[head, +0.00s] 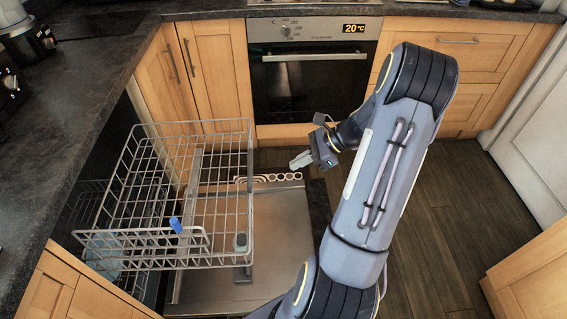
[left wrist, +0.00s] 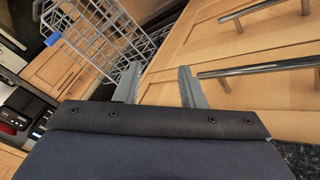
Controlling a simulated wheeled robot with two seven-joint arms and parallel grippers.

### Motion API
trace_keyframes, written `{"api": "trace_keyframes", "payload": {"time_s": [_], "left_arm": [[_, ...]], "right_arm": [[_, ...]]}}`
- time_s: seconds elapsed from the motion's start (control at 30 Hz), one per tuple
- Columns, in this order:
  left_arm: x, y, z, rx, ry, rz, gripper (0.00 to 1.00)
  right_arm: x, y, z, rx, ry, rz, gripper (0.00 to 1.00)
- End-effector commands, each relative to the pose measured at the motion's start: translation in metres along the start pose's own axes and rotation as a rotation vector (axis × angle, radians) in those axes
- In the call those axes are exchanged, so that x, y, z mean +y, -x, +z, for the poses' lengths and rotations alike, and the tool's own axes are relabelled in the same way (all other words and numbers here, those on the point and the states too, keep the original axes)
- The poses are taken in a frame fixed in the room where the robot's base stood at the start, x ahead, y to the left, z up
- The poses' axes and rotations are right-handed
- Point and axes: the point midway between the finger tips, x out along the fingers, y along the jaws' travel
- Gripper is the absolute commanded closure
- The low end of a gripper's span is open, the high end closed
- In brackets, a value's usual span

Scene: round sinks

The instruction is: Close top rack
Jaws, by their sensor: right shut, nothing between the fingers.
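The top rack (head: 130,234), a grey wire basket, is pulled out of the dishwasher over its lowered door (head: 285,225) in the head view. A small blue item (head: 176,225) is on its front part. The rack also shows at the upper left of the left wrist view (left wrist: 100,35). My right gripper (head: 297,161) is shut and empty, to the right of the rack and apart from it, above the door's far end. My left gripper (left wrist: 160,72) is open and empty in the left wrist view, with wooden cabinet fronts behind it; it is not in the head view.
A dark counter (head: 75,75) runs along the left above the dishwasher. An oven (head: 312,85) and wooden cabinets stand at the back. Long bar handles (left wrist: 262,68) show in the left wrist view. Dark floor (head: 435,220) is clear on the right.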

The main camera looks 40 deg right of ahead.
Motion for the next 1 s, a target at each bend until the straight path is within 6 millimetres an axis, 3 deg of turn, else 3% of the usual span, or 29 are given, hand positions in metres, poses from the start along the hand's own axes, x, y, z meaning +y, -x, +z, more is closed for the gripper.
{"api": "trace_keyframes", "payload": {"time_s": [0.37, 0.6, 1.0], "left_arm": [[-0.005, -0.011, 0.005, 0.0, 0.0, 0.0, 0.64], [-0.004, -0.01, 0.005, 0.0, 0.0, 0.0, 0.64], [-0.004, -0.01, 0.005, 0.0, 0.0, 0.0, 0.64]], "right_arm": [[0.002, -0.082, -0.001, -0.001, 0.002, 0.007, 1.0], [0.001, -0.1, 0.026, 0.0, 0.005, 0.002, 1.0], [0.001, -0.104, 0.032, 0.001, 0.004, 0.002, 1.0]]}}
